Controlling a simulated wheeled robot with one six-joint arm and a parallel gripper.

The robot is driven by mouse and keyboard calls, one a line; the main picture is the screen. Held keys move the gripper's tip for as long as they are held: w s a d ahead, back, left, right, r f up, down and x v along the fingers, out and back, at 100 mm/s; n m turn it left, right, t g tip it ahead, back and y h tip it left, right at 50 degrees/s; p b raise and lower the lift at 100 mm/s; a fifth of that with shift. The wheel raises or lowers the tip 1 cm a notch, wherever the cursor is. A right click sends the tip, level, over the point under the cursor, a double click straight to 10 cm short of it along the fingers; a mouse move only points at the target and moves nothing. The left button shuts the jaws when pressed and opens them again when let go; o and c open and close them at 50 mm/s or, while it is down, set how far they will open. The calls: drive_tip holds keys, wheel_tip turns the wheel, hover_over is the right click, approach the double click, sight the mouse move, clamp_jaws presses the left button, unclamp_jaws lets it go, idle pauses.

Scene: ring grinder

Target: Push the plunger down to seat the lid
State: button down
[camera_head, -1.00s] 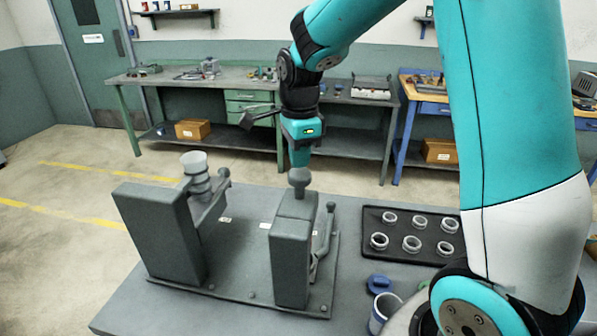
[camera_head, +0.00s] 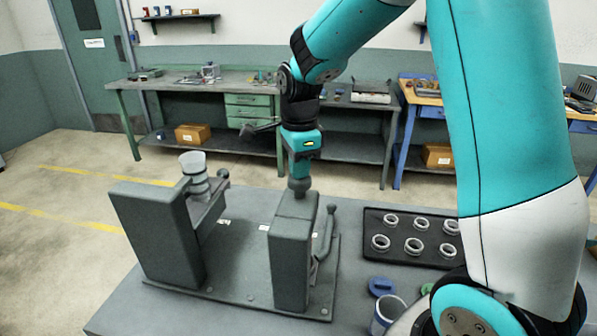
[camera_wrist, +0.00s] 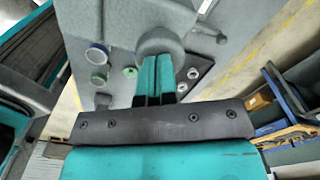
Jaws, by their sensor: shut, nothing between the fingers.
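The plunger (camera_head: 299,187) is a grey rounded knob on top of the right grey press column (camera_head: 291,245). It sits low, close to the column top. My gripper (camera_head: 300,176) points straight down on it, shut and empty, and its tips appear to touch the knob. In the wrist view the teal fingers (camera_wrist: 160,62) lie side by side, with the knob (camera_wrist: 160,40) at their tips. I cannot make out a lid under the plunger; the column hides that area.
The left column (camera_head: 152,235) carries a pale cup (camera_head: 192,162) on its side. A lever (camera_head: 328,235) stands right of the press. A black tray (camera_head: 375,255) holds several rings. A blue cap (camera_head: 380,286) and an open cup (camera_head: 386,315) are at the front right.

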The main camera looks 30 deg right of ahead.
drive_tip(key=shift+f+b, duration=0.45)
drive_tip(key=shift+f, duration=0.45)
wheel_tip(320, 180, up, 9)
drive_tip(key=p, duration=0.8)
drive_tip(key=shift+r, duration=0.1)
idle(0.4)
idle(0.4)
